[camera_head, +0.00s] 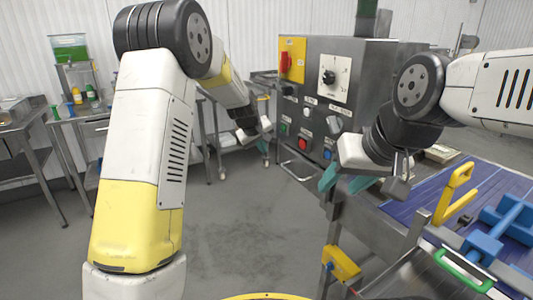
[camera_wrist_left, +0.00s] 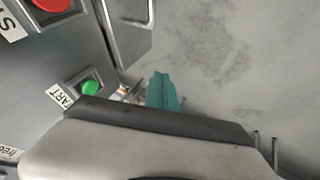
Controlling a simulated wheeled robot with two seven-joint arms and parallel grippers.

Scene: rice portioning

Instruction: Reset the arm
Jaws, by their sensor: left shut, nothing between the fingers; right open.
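My left arm rises in the foreground of the head view and bends away towards the machine (camera_head: 365,60). My left gripper (camera_wrist_left: 163,92) shows teal, shut, empty fingertips in the left wrist view, near the green start button (camera_wrist_left: 90,87); I cannot tell whether they touch the panel. In the head view its wrist end is beside the panel's left edge, and its fingers are hard to make out. My right gripper (camera_head: 345,180) has teal fingers spread apart, empty, in front of the machine, left of the blue conveyor (camera_head: 405,205).
The panel has a red button (camera_head: 303,143), a blue button (camera_head: 327,154) and a black dial (camera_head: 329,77). A yellow handle (camera_head: 455,190), a blue tool (camera_head: 490,240) and a green handle (camera_head: 462,270) are by the conveyor.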

